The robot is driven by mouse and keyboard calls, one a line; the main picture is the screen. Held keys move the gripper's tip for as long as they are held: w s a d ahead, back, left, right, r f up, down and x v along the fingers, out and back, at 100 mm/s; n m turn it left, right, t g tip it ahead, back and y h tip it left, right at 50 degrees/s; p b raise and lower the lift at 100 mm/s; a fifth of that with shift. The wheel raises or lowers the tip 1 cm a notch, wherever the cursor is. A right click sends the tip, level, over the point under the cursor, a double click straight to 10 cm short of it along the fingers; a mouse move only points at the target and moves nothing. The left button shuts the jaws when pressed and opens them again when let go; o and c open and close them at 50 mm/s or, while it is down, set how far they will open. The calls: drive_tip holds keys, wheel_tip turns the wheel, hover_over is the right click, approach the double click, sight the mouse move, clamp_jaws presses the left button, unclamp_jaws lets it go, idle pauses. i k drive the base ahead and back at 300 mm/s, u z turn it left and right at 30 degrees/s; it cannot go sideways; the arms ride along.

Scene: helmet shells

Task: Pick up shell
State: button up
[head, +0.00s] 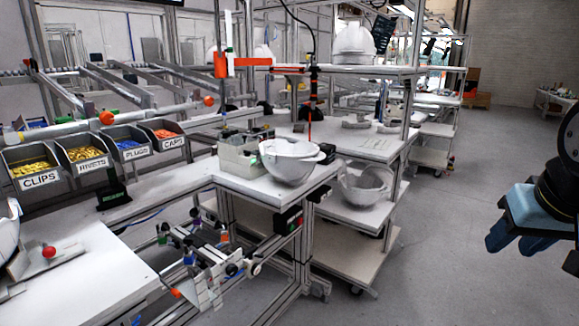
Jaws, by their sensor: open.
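A white helmet shell (290,162) lies open side up, like a bowl, at the corner of the white workbench (222,178) in the middle of the view. A second pale shell (366,186) sits lower, on a shelf of the rack behind it to the right. Another white shell (354,42) stands dome up on the upper shelf. My gripper (515,238), with blue fingers, is at the right edge, over the floor and well apart from all the shells. It is open, and nothing shows between its fingers.
A grey-green box (240,155) stands beside the shell on the bench. Labelled bins (85,150) of small parts line the left. A metal frame with fixtures (200,270) fills the lower middle. The grey floor (445,270) between rack and gripper is clear.

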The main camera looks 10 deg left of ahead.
sight(291, 164)
drive_tip(key=i, duration=0.9)
